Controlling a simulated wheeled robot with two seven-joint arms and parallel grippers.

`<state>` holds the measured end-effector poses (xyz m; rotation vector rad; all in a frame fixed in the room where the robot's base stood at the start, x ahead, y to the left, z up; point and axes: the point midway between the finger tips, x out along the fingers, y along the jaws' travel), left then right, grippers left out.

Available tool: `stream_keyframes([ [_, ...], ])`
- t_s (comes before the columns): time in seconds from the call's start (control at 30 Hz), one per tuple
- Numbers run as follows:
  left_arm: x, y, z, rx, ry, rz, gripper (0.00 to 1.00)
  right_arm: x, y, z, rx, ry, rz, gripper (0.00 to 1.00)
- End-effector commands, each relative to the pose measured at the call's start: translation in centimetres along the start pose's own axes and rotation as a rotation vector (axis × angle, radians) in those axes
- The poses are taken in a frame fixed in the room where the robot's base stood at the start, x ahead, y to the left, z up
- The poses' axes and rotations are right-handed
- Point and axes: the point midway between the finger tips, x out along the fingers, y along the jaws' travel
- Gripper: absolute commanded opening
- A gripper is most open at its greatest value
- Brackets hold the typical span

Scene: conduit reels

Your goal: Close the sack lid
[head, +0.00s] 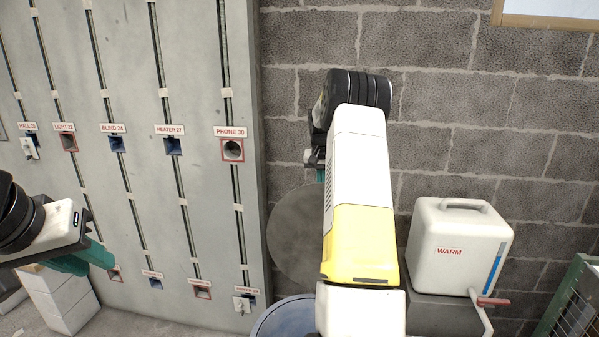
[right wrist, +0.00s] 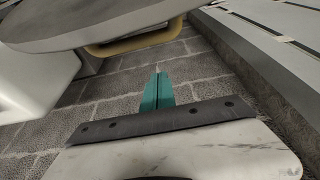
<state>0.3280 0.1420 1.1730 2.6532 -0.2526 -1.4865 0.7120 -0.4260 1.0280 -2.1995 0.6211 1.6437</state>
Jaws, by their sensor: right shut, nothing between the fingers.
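A round grey lid (head: 297,235) stands raised behind a round tub with a blue rim (head: 272,316), against the block wall. Whether the tub is the sack's holder I cannot tell. My right arm hides the lid's right side. In the right wrist view a large grey disc, seemingly the lid (right wrist: 90,22), spans the upper left, with a tan handle-like bar (right wrist: 135,42) under it. My right gripper (right wrist: 158,92) is shut and empty, apart from the disc; its teal finger shows beside the lid's top in the head view (head: 320,175). My left gripper (head: 88,260) is at the left; its finger gap is unclear.
A grey panel (head: 205,60) with labelled sockets and vertical conduits fills the left. A white container marked WARM (head: 455,235), with a red-handled tap, stands on a grey block to the right. White blocks (head: 60,300) are low at left; a green-framed crate (head: 575,305) is at lower right.

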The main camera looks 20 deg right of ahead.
Motion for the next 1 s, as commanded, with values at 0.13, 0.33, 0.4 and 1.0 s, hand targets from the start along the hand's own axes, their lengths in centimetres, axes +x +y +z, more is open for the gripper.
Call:
stream_keyframes([
  [0.13, 0.0, 0.0, 0.0, 0.0, 0.0, 0.0, 0.26, -0.4, 0.0, 1.7, -0.001, 0.002, -0.001, 0.0],
  [0.33, 0.0, 0.0, 0.0, 0.0, 0.0, 0.0, 0.26, -0.9, 0.0, 3.4, 0.0, 0.001, -0.001, 0.0],
  [0.4, 0.0, 0.0, 0.0, 0.0, 0.0, 0.0, 0.26, -0.9, 0.0, 3.6, 0.0, 0.001, -0.001, 0.0],
  [1.0, 0.0, 0.0, 0.0, 0.0, 0.0, 0.0, 0.26, -1.6, -0.7, 3.8, -0.003, 0.041, -0.001, 0.0],
])
